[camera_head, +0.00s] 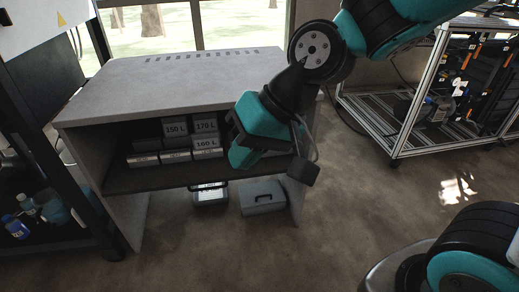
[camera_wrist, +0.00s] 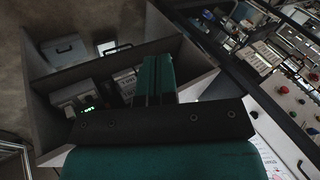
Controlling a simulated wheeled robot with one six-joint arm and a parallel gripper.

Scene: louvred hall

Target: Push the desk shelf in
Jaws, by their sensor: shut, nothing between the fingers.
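The grey desk (camera_head: 170,85) stands at left centre in the head view. Its dark shelf (camera_head: 125,182) spans the desk below the top, and boxes stand on it. I cannot tell how far the shelf stands out from the desk. My teal and black gripper (camera_head: 242,158) is shut and empty, in front of the right half of the shelf, hiding part of it and some boxes. In the wrist view my shut fingers (camera_wrist: 156,75) reach over the desk opening, with the shelf edge (camera_wrist: 60,76) beside them. Contact with the shelf cannot be made out.
Labelled boxes (camera_head: 205,143) sit on the shelf. A grey case (camera_head: 262,198) and a case with a light front (camera_head: 210,195) stand on the floor under it. A metal-framed rack (camera_head: 400,135) is at right. A dark frame with bottles (camera_head: 18,228) is at left. Floor in front is clear.

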